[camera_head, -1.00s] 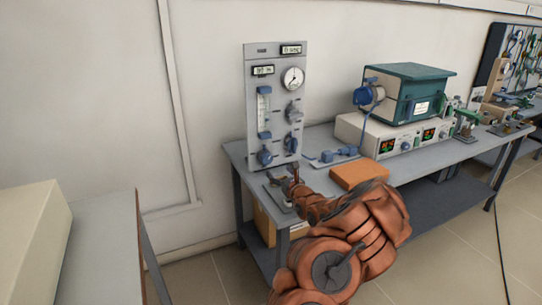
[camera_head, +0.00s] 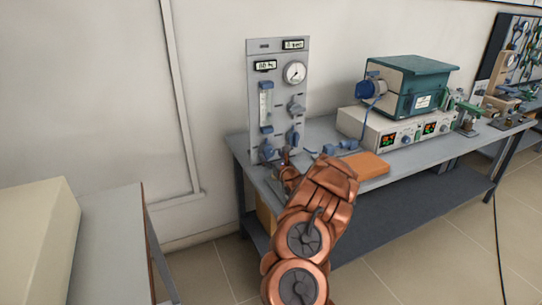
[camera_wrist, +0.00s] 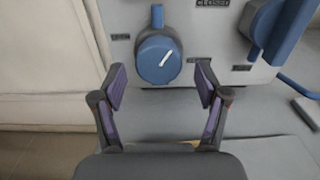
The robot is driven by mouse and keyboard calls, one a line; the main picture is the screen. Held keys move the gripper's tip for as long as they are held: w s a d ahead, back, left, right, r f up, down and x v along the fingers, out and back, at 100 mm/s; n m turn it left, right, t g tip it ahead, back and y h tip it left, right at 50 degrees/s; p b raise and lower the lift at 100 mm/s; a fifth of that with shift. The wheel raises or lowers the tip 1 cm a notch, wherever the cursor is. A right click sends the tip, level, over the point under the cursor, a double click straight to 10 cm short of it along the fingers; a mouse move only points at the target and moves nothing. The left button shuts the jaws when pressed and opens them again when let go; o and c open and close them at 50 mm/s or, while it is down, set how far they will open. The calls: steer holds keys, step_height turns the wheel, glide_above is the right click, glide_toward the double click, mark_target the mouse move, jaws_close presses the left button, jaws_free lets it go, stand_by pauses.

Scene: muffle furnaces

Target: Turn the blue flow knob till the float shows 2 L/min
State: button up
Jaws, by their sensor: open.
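The blue flow knob (camera_wrist: 158,60) faces me at the bottom left of the grey gas panel (camera_wrist: 215,25) in the wrist view. Its white pointer line tilts up to the right. In the head view the knob (camera_head: 266,151) sits under the flow tube (camera_head: 265,105), whose float is too small to read. My gripper (camera_wrist: 161,82) is open, its two purple-padded fingers spread to the left and right just below and in front of the knob, apart from it. In the head view my gripper (camera_head: 283,160) is small and close to the panel's foot.
A second blue handle (camera_wrist: 282,30) stands right of the knob, beside a "CLOSED" label. The panel also carries a round gauge (camera_head: 295,73).

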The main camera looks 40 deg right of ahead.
steer(key=shift+w, duration=0.4)
steer(key=c, duration=1.2)
